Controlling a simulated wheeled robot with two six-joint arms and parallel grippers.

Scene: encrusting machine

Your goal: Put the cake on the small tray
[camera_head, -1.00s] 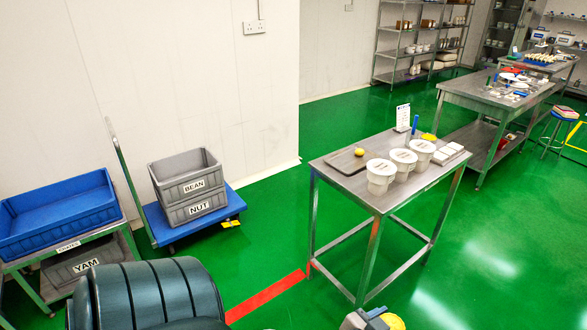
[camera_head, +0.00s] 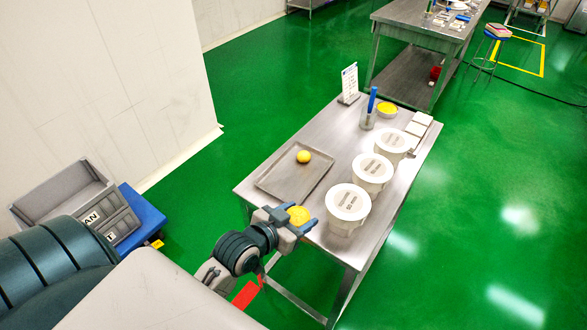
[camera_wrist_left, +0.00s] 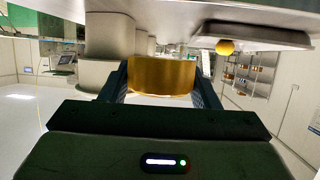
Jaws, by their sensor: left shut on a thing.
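My left gripper (camera_head: 297,218) is shut on a round, flat yellow cake (camera_head: 298,213), at the near edge of the steel table. In the left wrist view the cake (camera_wrist_left: 162,74) sits between the two fingers (camera_wrist_left: 162,85), its golden side facing the camera. The small tray (camera_head: 288,186) is a flat grey metal tray on the table's left part, beyond and left of the gripper. A small yellow ball (camera_head: 304,156) lies on its far part; the rest of the tray is bare. My right gripper is not in view.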

